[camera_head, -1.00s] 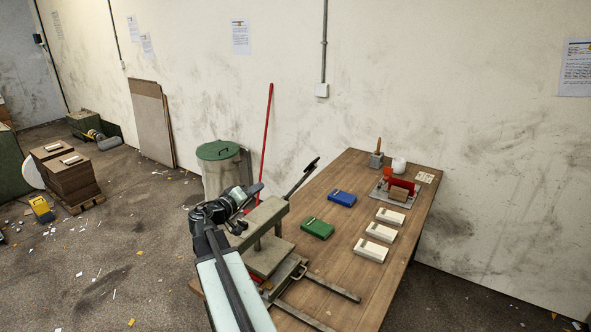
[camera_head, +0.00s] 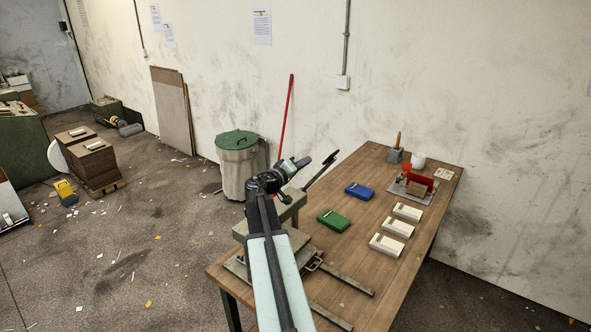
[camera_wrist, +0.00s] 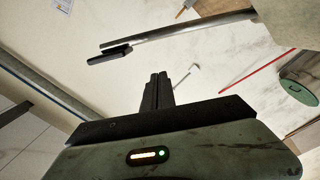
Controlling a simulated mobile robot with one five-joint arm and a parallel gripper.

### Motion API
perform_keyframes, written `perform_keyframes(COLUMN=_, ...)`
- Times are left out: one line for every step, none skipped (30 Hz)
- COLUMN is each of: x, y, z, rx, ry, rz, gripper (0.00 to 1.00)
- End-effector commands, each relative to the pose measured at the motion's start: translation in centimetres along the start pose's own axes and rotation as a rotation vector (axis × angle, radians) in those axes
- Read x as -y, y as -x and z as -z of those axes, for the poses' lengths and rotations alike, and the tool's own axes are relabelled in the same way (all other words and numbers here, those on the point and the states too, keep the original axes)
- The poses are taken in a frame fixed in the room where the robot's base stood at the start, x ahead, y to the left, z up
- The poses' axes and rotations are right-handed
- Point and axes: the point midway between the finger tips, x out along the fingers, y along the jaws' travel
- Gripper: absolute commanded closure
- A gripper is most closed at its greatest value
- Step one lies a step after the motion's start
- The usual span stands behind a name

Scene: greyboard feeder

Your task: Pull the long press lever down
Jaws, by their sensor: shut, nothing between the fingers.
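The press (camera_head: 293,208) stands at the near left end of the wooden table, partly hidden behind my arm. Its long lever (camera_head: 319,171) slants up and to the right and ends in a dark grip. In the wrist view the lever (camera_wrist: 190,30) crosses above my fingers, with its dark grip (camera_wrist: 108,55) at upper left. My gripper (camera_head: 306,161) is shut and empty, just left of the lever in the head view. In the wrist view my shut fingertips (camera_wrist: 158,76) point toward the lever, with a visible gap between them.
The table (camera_head: 350,235) also holds a green box (camera_head: 333,222), a blue box (camera_head: 360,191), several white boxes (camera_head: 391,228) and a red tool (camera_head: 421,182). A green-lidded bin (camera_head: 238,165) stands behind the press, near a red pole (camera_head: 286,115). Scraps litter the floor.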

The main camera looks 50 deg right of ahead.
Motion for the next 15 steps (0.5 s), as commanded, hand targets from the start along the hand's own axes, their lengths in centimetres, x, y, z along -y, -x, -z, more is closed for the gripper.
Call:
perform_keyframes(x=0.1, y=-1.3, z=0.1, rx=0.001, ry=0.000, rz=0.000, gripper=1.00)
perform_keyframes(x=0.2, y=-1.5, z=-0.5, rx=0.001, ry=0.000, rz=-0.001, gripper=1.00)
perform_keyframes(x=0.3, y=-1.4, z=-1.7, rx=0.001, ry=0.000, rz=-0.001, gripper=1.00)
perform_keyframes(x=0.3, y=-1.4, z=-2.1, rx=0.001, ry=0.000, rz=0.000, gripper=1.00)
perform_keyframes(x=0.3, y=-1.5, z=-2.5, rx=0.000, ry=0.000, rz=0.000, gripper=1.00)
perform_keyframes(x=0.3, y=-1.6, z=-2.9, rx=0.000, ry=0.000, rz=0.001, gripper=1.00)
perform_keyframes(x=0.3, y=-1.7, z=-3.2, rx=0.000, ry=0.000, rz=0.001, gripper=1.00)
perform_keyframes(x=0.2, y=-1.8, z=-3.4, rx=0.000, ry=0.000, rz=0.001, gripper=1.00)
perform_keyframes(x=0.2, y=-1.8, z=-3.7, rx=0.000, ry=0.000, rz=0.000, gripper=1.00)
perform_keyframes(x=0.1, y=-1.9, z=-3.8, rx=0.000, ry=0.000, rz=0.001, gripper=1.00)
perform_keyframes(x=0.1, y=-1.9, z=-3.9, rx=-0.001, ry=0.000, rz=0.001, gripper=1.00)
perform_keyframes(x=0.1, y=-1.9, z=-3.9, rx=-0.001, ry=0.000, rz=0.001, gripper=1.00)
perform_keyframes(x=0.1, y=-1.9, z=-3.9, rx=-0.001, ry=0.000, rz=0.001, gripper=1.00)
perform_keyframes(x=0.1, y=-1.9, z=-3.9, rx=-0.002, ry=0.000, rz=0.002, gripper=1.00)
perform_keyframes(x=0.1, y=-1.9, z=-3.8, rx=-0.002, ry=0.000, rz=0.002, gripper=1.00)
